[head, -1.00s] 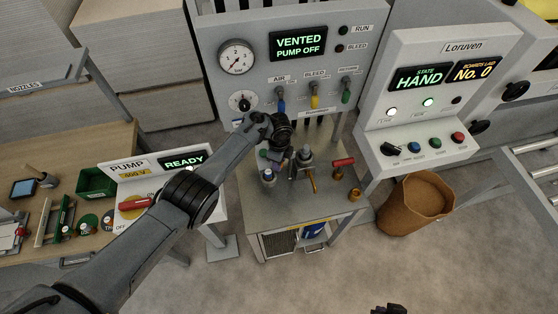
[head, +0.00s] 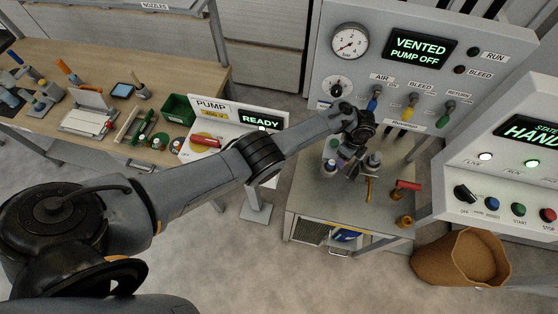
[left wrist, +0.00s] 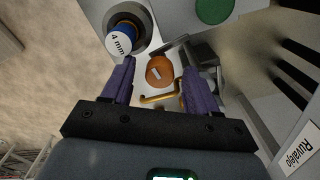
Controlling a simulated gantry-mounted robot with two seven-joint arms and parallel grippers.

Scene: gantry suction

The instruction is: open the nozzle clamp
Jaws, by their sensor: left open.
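My left gripper (head: 350,160) is over the small steel cart. In the left wrist view its two purple fingers (left wrist: 157,88) are apart with nothing pinched between them. A round orange-brown part (left wrist: 160,71) with a small label shows between the fingertips. A bent brass lever (left wrist: 157,98) lies just below it in that view, and a brass lever also shows in the head view (head: 368,189). Grey clamp-like metal (left wrist: 203,58) is beside the right finger. I cannot tell whether the clamp is open or shut. My right gripper is out of view.
A blue nozzle marked 4 mm (left wrist: 120,40) sits in a dark round holder near the left finger. A red handle (head: 408,185) and a brass fitting (head: 404,221) are on the cart's right side. The valve panel (head: 420,90) reads VENTED, PUMP OFF and stands close behind.

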